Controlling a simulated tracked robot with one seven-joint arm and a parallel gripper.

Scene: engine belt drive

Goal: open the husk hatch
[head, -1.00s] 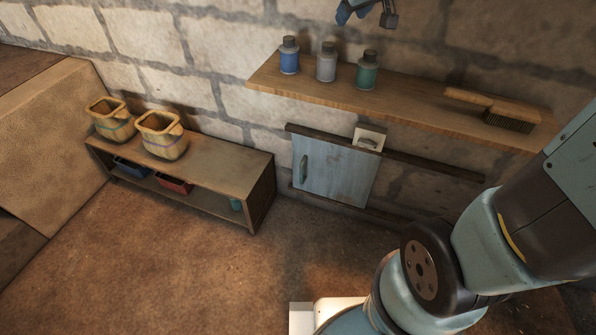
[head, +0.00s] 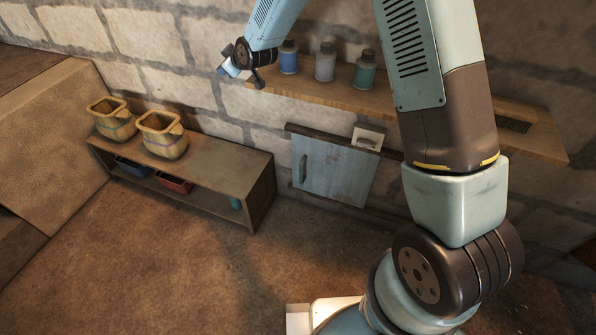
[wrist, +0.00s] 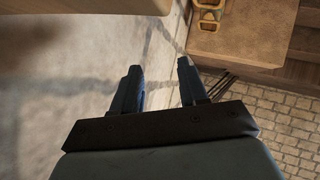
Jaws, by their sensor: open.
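The hatch is most likely the pale blue-grey panel (head: 332,172) low on the stone wall, under the shelf. My gripper (head: 243,75) is up and left of the panel, in front of the wall and apart from the hatch. In the wrist view its two blue fingers (wrist: 163,82) are spread with nothing between them.
A wooden shelf (head: 300,91) above the hatch holds a blue, a grey and a green bottle (head: 364,72). A low bench (head: 215,160) at left carries two yellowish pots (head: 161,136). The floor (head: 180,270) in front is clear.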

